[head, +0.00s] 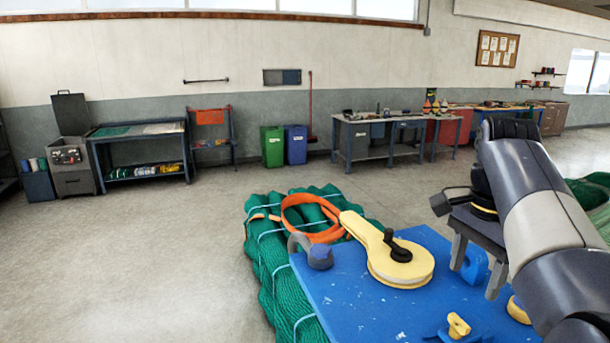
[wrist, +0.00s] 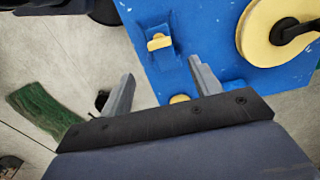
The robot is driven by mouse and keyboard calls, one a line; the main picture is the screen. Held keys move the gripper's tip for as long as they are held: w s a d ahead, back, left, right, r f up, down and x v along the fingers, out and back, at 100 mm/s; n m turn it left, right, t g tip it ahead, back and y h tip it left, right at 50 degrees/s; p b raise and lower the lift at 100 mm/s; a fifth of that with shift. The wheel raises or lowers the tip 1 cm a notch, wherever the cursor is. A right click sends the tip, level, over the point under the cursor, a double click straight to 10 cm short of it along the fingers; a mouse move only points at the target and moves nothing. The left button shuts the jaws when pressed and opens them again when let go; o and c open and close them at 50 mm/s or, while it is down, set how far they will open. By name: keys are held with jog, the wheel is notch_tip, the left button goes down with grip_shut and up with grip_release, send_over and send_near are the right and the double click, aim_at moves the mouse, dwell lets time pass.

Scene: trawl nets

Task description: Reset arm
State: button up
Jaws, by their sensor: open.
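My gripper (head: 478,262) is at the right in the head view, with its two grey fingers pointing down over the right edge of the blue board. In the wrist view my gripper (wrist: 160,85) shows its fingers well apart with nothing between them. It is open and empty. My arm fills the right side of the head view and hides part of the board. A yellow disc-shaped piece with a black knob (head: 400,262) lies on the blue board (head: 345,300), left of my gripper.
A grey shackle (head: 318,254) and an orange strap (head: 312,218) lie near the board's far left corner. A bundled green net (head: 278,262) lies beside and behind the board. A small yellow piece (head: 458,325) is near the front. Open floor (head: 130,260) lies left.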

aim_at(458, 319)
notch_tip(458, 319, down, 9)
jog(key=shift+r+p, duration=0.1)
jog(key=shift+p, duration=0.3)
jog(key=shift+f, duration=0.4)
jog(key=n, duration=0.6)
jog(key=shift+w, duration=0.1)
jog(key=n, duration=0.5)
jog(key=shift+a+n, duration=0.15)
jog(key=shift+n, duration=0.15)
jog(key=n+b, duration=0.2)
jog(key=n, duration=0.4)
jog(key=n+b, duration=0.1)
jog(key=n, duration=0.2)
jog(key=shift+a+b, duration=0.1)
jog(key=shift+b, duration=0.25)
jog(key=shift+n, duration=0.7)
